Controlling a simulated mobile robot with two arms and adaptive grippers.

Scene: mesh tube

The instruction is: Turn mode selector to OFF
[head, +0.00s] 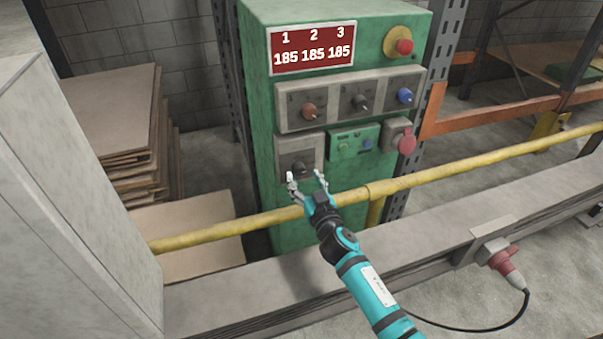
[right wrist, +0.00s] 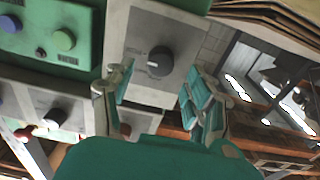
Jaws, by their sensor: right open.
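The mode selector appears to be the black knob (head: 300,167) on a grey plate at the lower left of the green control cabinet (head: 260,120). The knob also shows in the right wrist view (right wrist: 153,60), with a light pointer mark and faint lettering on its left side, too small to read. My right gripper (head: 306,181) is open, just in front of and below the knob. In the right wrist view, its fingers (right wrist: 157,90) stand apart, with the knob beyond the gap between them. It looks empty and I see no contact. My left gripper is not in view.
A yellow rail (head: 230,226) crosses in front of the cabinet, below the knob. Other knobs (head: 360,102), a red emergency button (head: 404,47) and a red socket (head: 406,142) sit close by. Stacked boards (head: 115,110) stand left, and an orange-beamed rack (head: 470,118) right.

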